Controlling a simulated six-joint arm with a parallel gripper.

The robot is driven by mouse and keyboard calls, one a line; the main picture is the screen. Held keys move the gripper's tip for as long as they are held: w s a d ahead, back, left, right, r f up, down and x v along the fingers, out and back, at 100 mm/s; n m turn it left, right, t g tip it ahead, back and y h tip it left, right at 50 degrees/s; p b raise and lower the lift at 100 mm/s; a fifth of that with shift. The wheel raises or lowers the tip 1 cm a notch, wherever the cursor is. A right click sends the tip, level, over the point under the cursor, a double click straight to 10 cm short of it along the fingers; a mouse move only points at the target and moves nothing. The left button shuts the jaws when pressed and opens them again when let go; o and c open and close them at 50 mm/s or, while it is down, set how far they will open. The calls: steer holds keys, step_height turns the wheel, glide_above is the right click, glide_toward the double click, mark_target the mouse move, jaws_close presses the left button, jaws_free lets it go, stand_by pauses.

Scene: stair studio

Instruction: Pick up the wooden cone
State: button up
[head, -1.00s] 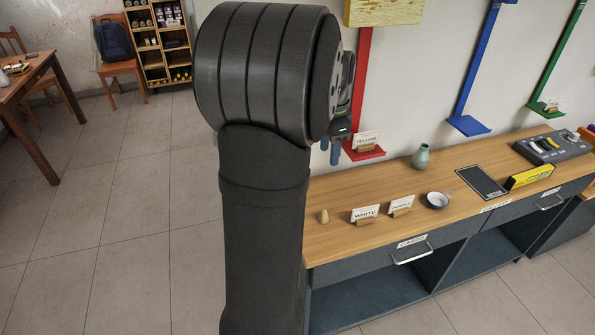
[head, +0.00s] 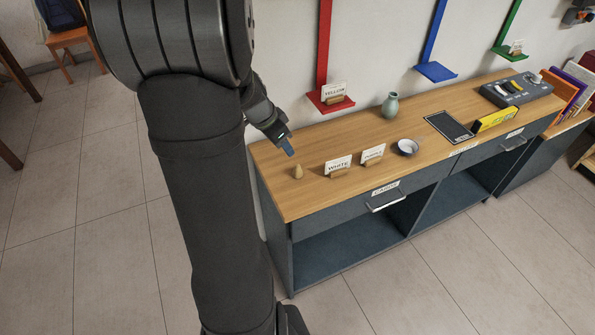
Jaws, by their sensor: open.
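The wooden cone (head: 298,172) is small and tan. It stands upright near the left end of the wooden tabletop (head: 300,205), left of the WHITE card. My gripper (head: 288,148) is just above and slightly left of the cone in the head view, with its bluish fingertips pointing down toward the tabletop. It is open and holds nothing that I can see. The gap between the fingers is hard to make out from this side. The cone shows fully and appears apart from the fingertips.
The WHITE card (head: 339,165) and PURPLE card (head: 373,154) stand right of the cone. A red wall shelf (head: 331,104) hangs behind. The tabletop's front left is clear.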

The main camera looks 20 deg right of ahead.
mark_target(297, 165)
steer(key=x, duration=1.2)
steer(key=shift+a+f, duration=0.1)
steer(key=shift+f, duration=0.1)
jaws_close()
